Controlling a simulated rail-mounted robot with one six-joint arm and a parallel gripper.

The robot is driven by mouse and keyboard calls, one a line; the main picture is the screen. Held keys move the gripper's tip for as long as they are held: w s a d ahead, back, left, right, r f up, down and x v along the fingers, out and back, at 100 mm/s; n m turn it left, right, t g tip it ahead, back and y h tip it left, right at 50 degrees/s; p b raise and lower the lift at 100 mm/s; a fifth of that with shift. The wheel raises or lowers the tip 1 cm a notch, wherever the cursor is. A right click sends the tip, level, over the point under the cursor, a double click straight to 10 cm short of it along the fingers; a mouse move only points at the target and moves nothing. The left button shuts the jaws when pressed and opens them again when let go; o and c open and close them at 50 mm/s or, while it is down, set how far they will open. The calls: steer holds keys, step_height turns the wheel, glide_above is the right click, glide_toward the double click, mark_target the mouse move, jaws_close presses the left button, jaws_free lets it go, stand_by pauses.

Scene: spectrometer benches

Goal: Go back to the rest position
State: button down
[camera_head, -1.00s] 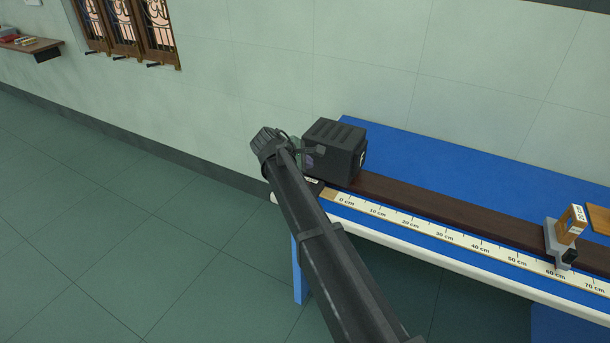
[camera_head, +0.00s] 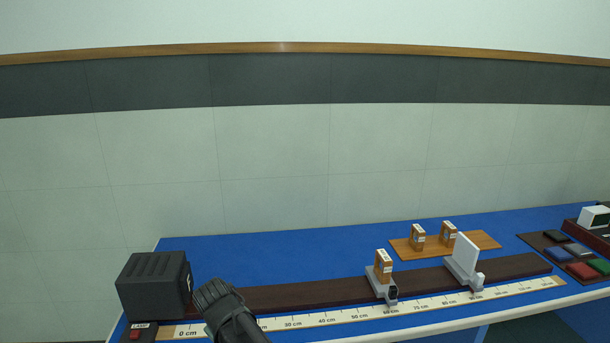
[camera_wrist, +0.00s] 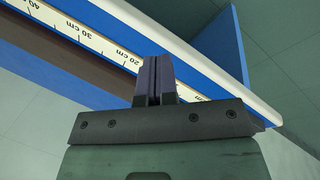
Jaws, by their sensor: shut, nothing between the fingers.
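In the wrist view my gripper (camera_wrist: 155,78) has its two fingers together with nothing between them. Behind the fingers lie the ruler scale (camera_wrist: 108,48) and the pale front edge (camera_wrist: 190,66) of the bench. In the head view my dark arm rises from the bottom, in front of the ruler (camera_head: 345,315) between the lamp box and the 30 cm mark. The gripper fingers cannot be made out in the head view.
A black lamp box (camera_head: 152,287) stands at the bench's left end, with a red switch (camera_head: 135,335) by it. A holder (camera_head: 382,275) and a white screen (camera_head: 466,256) stand on the dark rail (camera_head: 320,292). A wooden board (camera_head: 478,241) and coloured blocks (camera_head: 580,270) lie right.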

steer(key=s+d+m, duration=0.2)
steer(key=d+m, duration=0.1)
steer(key=d, duration=0.8)
steer(key=s+d+r+m+g+y+p, duration=0.1)
steer(key=s+d+m, duration=0.2)
steer(key=d, duration=0.9)
steer(key=s+d+r+m+g+p, duration=0.1)
steer(key=d+m, duration=0.3)
steer(key=d, duration=0.8)
steer(key=shift+s+y, duration=0.4)
steer(key=shift+s, duration=0.4)
steer(key=shift+f, duration=0.1)
